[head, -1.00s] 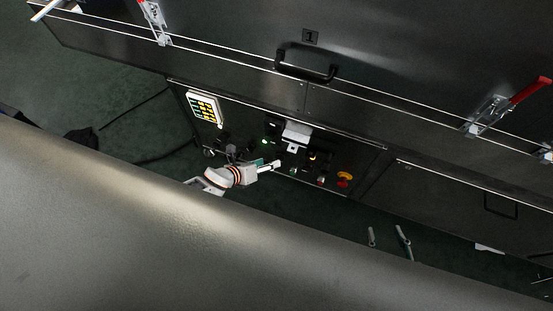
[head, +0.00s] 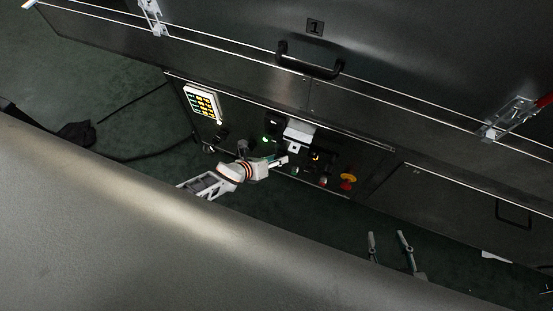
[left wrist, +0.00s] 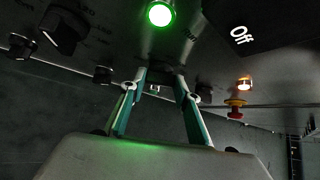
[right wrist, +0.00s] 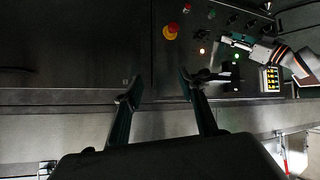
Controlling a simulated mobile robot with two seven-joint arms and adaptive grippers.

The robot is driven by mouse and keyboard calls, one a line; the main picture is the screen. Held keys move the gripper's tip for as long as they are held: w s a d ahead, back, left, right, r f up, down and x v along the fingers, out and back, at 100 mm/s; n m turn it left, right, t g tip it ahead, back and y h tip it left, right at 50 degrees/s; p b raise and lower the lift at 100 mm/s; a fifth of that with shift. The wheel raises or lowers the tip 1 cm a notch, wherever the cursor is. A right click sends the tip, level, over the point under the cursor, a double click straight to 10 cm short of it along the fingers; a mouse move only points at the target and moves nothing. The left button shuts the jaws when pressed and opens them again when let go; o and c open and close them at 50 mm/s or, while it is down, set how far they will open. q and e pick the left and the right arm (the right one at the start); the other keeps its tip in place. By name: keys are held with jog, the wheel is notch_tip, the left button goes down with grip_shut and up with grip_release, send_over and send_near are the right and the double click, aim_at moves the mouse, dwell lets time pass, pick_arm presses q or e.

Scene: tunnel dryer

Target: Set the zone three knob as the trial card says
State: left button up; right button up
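The dark control panel (head: 225,133) with the knobs is low on the machine front. My left gripper (head: 280,161) is in front of its middle, below the green lamp (head: 266,140). In the left wrist view its fingers (left wrist: 160,76) are parted, with a small dark part behind or between the tips; contact cannot be told. A large black knob (left wrist: 66,28) and a smaller knob (left wrist: 103,75) are to their left. Which knob is zone three cannot be read. A white plate with yellow cells (head: 202,103) is upper left; its text is unreadable. My right gripper (head: 389,241) is open and empty.
A red and yellow stop button (head: 348,181) and an orange lamp (head: 315,157) sit right of my left gripper. A black handle (head: 310,62) sticks out above. Green floor is free around my right gripper.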

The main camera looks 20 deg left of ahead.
pick_arm(q)
jog(key=n+t+h+b, duration=0.1)
jog(key=n+h+b, duration=0.2)
jog(key=b, duration=0.2)
jog(key=f+n+t+h+b, duration=0.1)
jog(key=n+t+h+b, duration=0.1)
jog(key=b, duration=0.3)
jog(key=n+t+h+b, duration=0.1)
jog(key=n+h+b, duration=0.2)
jog(key=b, duration=0.3)
jog(key=shift+a+f+n+t+h, duration=0.3)
jog(key=shift+a+n+t+h, duration=0.1)
jog(key=shift+h, duration=0.5)
pick_arm(e)
jog(key=a+r+m+t+y, duration=0.1)
jog(key=a+m+t+y, duration=0.1)
jog(key=a+m, duration=0.7)
jog(key=a+y, duration=0.1)
jog(key=a, duration=0.3)
jog(key=shift+w+a+r+m, duration=0.15)
jog(key=shift+a+r+m, duration=0.15)
jog(key=shift+r, duration=0.05)
pick_arm(q)
jog(key=shift+d+n+t, duration=0.1)
jog(key=shift+n+t, duration=0.3)
jog(key=o, duration=1.1)
jog(key=shift+s, duration=0.1)
